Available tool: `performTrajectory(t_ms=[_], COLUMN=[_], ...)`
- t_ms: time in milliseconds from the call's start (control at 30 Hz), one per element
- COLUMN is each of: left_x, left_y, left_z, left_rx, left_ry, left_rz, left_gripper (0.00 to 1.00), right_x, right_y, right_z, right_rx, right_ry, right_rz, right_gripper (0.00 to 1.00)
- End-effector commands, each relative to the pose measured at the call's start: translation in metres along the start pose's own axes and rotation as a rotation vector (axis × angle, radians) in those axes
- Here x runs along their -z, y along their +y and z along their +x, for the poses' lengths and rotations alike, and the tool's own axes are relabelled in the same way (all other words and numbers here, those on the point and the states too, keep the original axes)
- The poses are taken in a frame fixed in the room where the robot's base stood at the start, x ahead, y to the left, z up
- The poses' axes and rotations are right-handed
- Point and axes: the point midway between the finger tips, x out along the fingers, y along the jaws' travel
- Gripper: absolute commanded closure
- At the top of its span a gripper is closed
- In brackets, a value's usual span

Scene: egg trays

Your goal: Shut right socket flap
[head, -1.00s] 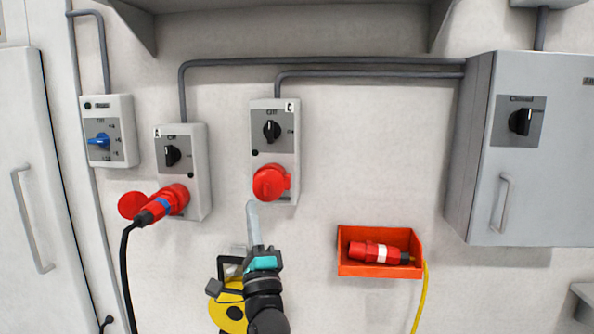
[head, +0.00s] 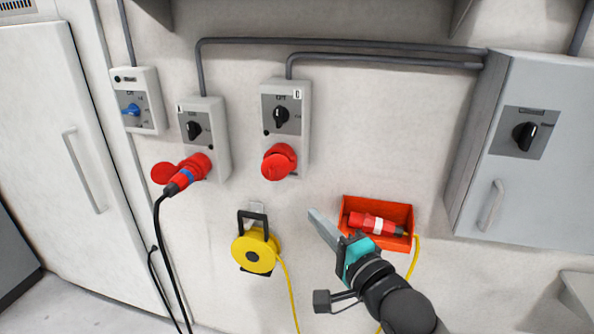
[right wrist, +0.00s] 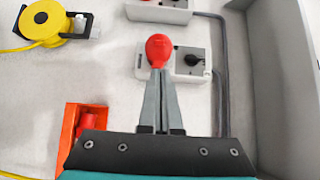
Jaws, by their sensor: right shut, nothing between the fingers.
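The right socket (head: 293,130) is a grey wall box marked C with a black rotary switch. Its round red flap (head: 280,162) lies over the socket front and looks shut. In the right wrist view the flap (right wrist: 159,48) shows beyond my fingertips. My right gripper (head: 313,213) is shut and empty, below and to the right of the flap and apart from it in the head view. Its narrow closed fingers also show in the right wrist view (right wrist: 158,72). My left gripper is out of view.
The left socket box (head: 213,115), marked A, holds a red plug (head: 185,178) with a black cable, its flap open leftward. A yellow cable reel (head: 254,252) hangs below. An orange bin (head: 346,214) holds a red connector (head: 372,223). A grey cabinet (head: 545,90) stands right.

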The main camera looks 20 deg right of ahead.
Motion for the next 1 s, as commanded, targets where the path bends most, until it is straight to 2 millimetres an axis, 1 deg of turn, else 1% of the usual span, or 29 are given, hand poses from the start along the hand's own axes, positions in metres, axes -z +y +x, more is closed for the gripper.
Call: performTrajectory(t_ms=[133, 267, 800, 1000], left_x=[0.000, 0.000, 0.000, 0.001], left_y=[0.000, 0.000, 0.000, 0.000], left_z=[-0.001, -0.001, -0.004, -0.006], left_rx=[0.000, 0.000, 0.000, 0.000], left_ry=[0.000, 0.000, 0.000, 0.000], left_rz=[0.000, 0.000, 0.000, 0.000], left_gripper=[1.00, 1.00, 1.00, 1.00], right_x=[0.000, -0.001, 0.000, 0.000], right_y=[0.000, 0.000, -0.001, 0.000], right_z=[0.006, 0.021, 0.100, 0.124], right_rx=[-0.005, -0.002, -0.001, -0.001], right_ry=[-0.001, -0.001, -0.001, 0.000], right_rz=[0.000, -0.001, -0.002, -0.002], right_gripper=[1.00, 1.00, 1.00, 1.00])
